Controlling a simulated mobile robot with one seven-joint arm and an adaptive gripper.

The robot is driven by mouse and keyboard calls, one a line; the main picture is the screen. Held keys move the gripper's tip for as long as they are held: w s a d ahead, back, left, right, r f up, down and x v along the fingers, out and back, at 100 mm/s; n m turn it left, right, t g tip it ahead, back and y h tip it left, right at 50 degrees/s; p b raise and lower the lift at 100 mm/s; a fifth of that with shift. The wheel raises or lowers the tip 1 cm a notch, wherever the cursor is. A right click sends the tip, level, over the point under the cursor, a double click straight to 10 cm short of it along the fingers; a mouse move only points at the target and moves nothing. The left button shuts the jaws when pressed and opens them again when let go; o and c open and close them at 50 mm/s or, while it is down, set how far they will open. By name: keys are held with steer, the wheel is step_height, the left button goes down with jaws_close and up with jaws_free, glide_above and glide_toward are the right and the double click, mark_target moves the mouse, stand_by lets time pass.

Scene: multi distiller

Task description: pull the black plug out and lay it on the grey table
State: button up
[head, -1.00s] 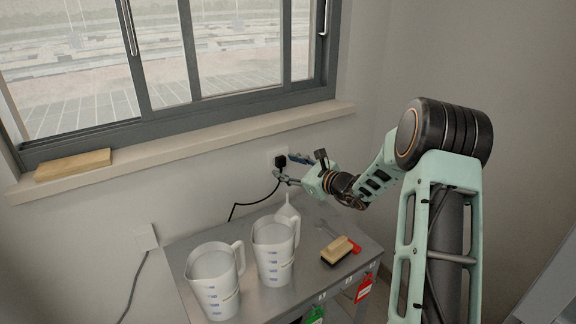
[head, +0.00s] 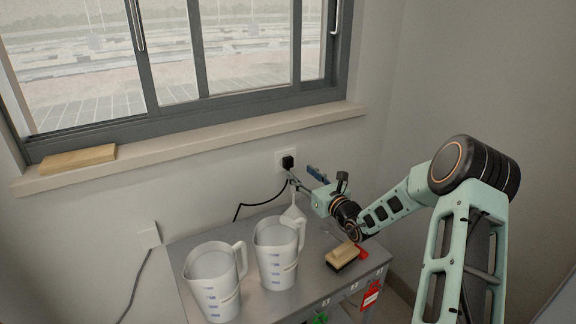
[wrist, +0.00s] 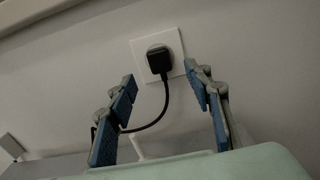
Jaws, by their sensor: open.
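The black plug (head: 288,162) sits in a white wall socket (head: 279,160) below the window sill. Its black cable (head: 262,203) hangs down and runs left behind the jugs. In the wrist view the plug (wrist: 158,60) is in the socket (wrist: 177,42), ahead of and between the finger lines. My gripper (head: 305,178) is open and empty, a little right of and below the plug. In the wrist view its blue-padded fingers (wrist: 164,90) are spread wide, short of the plug. The grey table (head: 322,278) stands below.
A wooden-backed brush (head: 343,255) lies at the right. A wooden block (head: 78,159) lies on the sill.

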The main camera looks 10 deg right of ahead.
mark_target(290, 164)
steer(key=shift+b+x, duration=0.75)
steer(key=shift+x, duration=2.8)
steer(key=shift+c, duration=0.2)
jaws_close()
steer(key=shift+s, duration=0.1)
steer(key=shift+p+v, duration=0.9)
steer(key=shift+v, duration=2)
steer(key=shift+d+r, duration=0.1)
steer(key=shift+r, duration=0.05)
steer(key=s+d+r+p, duration=0.1)
steer(key=s+r+p, duration=0.2)
steer(key=r+p, duration=0.3)
steer(key=shift+s+d+r, duration=0.2)
steer(key=shift+s+r, duration=0.15)
steer(key=shift+r, duration=0.05)
